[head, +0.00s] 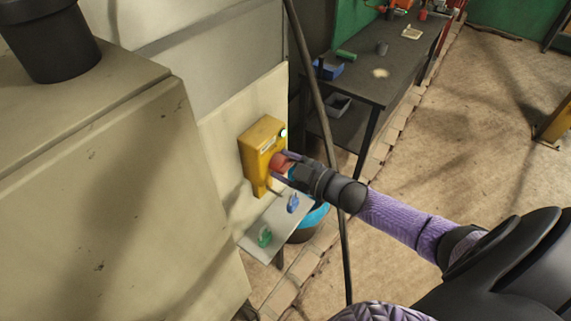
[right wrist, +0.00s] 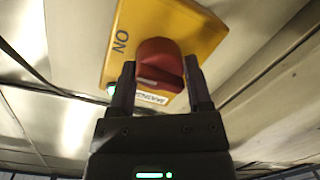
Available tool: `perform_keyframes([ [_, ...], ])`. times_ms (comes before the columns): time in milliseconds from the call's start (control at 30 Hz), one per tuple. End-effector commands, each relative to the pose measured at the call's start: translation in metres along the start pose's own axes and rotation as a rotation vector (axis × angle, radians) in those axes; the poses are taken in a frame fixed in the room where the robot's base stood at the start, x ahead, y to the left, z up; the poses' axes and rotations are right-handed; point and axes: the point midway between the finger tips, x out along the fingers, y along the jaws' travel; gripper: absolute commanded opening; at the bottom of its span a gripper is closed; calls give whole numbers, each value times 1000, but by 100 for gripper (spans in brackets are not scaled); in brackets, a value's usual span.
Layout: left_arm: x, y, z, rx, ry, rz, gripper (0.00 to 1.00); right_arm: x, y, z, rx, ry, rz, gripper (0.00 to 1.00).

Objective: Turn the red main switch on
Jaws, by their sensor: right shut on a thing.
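The red main switch (head: 281,162) sits on the front of a yellow box (head: 262,142) mounted on a pale panel in the head view. In the right wrist view the red knob (right wrist: 160,62) shows against the yellow plate (right wrist: 205,28), with the letters "ON" readable beside it. A small light glows on the box near its upper right edge in the head view. My right gripper (head: 286,167) is shut on the red knob, one finger on each side of it; it also shows in the right wrist view (right wrist: 160,88). My left gripper is not in view.
A small shelf (head: 270,225) below the box holds a green item (head: 264,237) and a blue item (head: 293,203). A blue-rimmed bucket (head: 313,217) stands behind it. A dark pole (head: 330,130) rises close by. A large beige cabinet (head: 110,190) fills the left; a dark workbench (head: 385,75) stands behind.

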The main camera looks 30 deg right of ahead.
Motion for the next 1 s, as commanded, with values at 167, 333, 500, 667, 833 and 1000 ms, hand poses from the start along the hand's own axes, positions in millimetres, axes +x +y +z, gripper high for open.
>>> perform_keyframes([
  [167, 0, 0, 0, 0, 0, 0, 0, 0, 2, -1, 7, 3, 3, 5],
  [333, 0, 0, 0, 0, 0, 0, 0, 0, 2, -1, 7, 3, 3, 5],
  [500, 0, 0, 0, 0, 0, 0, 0, 0, 2, -1, 7, 2, 3, 83],
  [667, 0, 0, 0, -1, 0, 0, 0, 0, 1, 0, 6, 1, 2, 98],
  [833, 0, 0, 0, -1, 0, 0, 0, 0, 1, 0, 6, 1, 1, 98],
  [1000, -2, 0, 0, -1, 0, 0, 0, -18, 0, 1, 6, -3, -1, 98],
])
